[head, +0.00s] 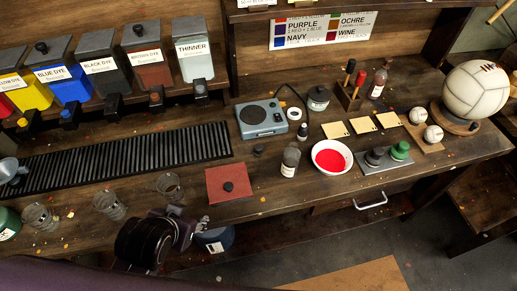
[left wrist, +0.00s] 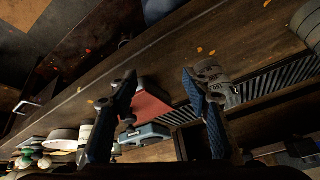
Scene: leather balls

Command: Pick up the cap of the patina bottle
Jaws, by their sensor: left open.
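A small glass bottle with a white label (head: 290,161) stands near the front of the bench. Its label is too small to read, so I cannot confirm it is the patina bottle. A small dark cap-like piece (head: 258,150) lies to its left. My left gripper (head: 193,226) is at the bench's front edge, left of the board. Its fingers are apart and empty in the left wrist view (left wrist: 158,85). My right gripper is not in view.
Glasses (head: 170,187) stand left of the board, one close to my left gripper. A white bowl of red liquid (head: 332,158), a grey-blue scale (head: 263,119) and a ribbed black rack (head: 120,155) surround the middle. Dye containers line the back left.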

